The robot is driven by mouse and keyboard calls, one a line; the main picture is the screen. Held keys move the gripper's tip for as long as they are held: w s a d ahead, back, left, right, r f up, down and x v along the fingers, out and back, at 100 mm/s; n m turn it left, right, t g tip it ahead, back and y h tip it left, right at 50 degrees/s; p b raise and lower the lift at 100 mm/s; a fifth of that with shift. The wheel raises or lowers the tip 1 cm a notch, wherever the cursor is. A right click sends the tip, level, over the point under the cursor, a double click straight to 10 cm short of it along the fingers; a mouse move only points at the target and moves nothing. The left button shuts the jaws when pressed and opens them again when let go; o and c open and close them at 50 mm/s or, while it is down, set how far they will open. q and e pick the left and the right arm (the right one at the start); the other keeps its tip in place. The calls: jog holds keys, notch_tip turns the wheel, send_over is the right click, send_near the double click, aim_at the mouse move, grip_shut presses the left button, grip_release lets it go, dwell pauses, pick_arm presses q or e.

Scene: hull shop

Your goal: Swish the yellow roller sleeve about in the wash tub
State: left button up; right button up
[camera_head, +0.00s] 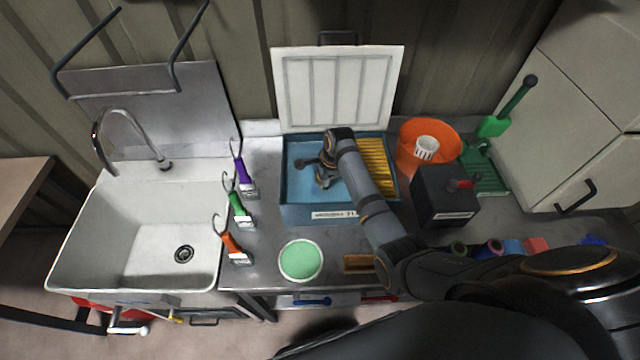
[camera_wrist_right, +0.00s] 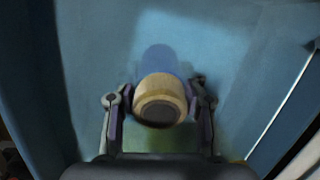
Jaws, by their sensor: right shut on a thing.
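The blue wash tub (camera_head: 318,213) stands on the steel counter, with a yellow ribbed rack (camera_head: 376,168) along its right side. My right gripper (camera_head: 322,173) reaches into the left part of the tub. In the right wrist view the gripper (camera_wrist_right: 160,105) is shut on the yellow roller sleeve (camera_wrist_right: 161,92), whose pale yellow end with a dark bore faces the camera. Blue tub walls surround it in that view. In the head view I cannot make out the sleeve under the gripper and arm. How deep it is cannot be told. My left gripper is out of view.
A white ribbed panel (camera_head: 338,85) stands upright behind the tub. An orange bucket (camera_head: 411,166) and a black box (camera_head: 445,195) are to its right. A green-topped round container (camera_head: 300,260) stands in front.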

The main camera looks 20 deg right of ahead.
jog(key=shift+s+d, duration=0.15)
jog(key=shift+d, duration=0.4)
jog(key=shift+s+d, duration=0.15)
jog(key=shift+d, duration=0.35)
jog(key=shift+w+a, duration=0.2)
jog(key=shift+a, duration=0.55)
jog(key=shift+w+a, duration=0.25)
jog(key=shift+a, duration=0.45)
jog(key=shift+w+a, duration=0.2)
jog(key=shift+a, duration=0.55)
jog(key=shift+s+d, duration=0.2)
jog(key=shift+d, duration=0.55)
jog(key=shift+s+d, duration=0.25)
jog(key=shift+d, duration=0.45)
jog(key=shift+s+d, duration=0.2)
jog(key=shift+d, duration=0.55)
jog(key=shift+w+a, duration=0.2)
jog(key=shift+a, duration=0.55)
jog(key=shift+w+a, duration=0.25)
jog(key=shift+a, duration=0.5)
jog(key=shift+w+a, duration=0.2)
jog(key=shift+a, duration=0.55)
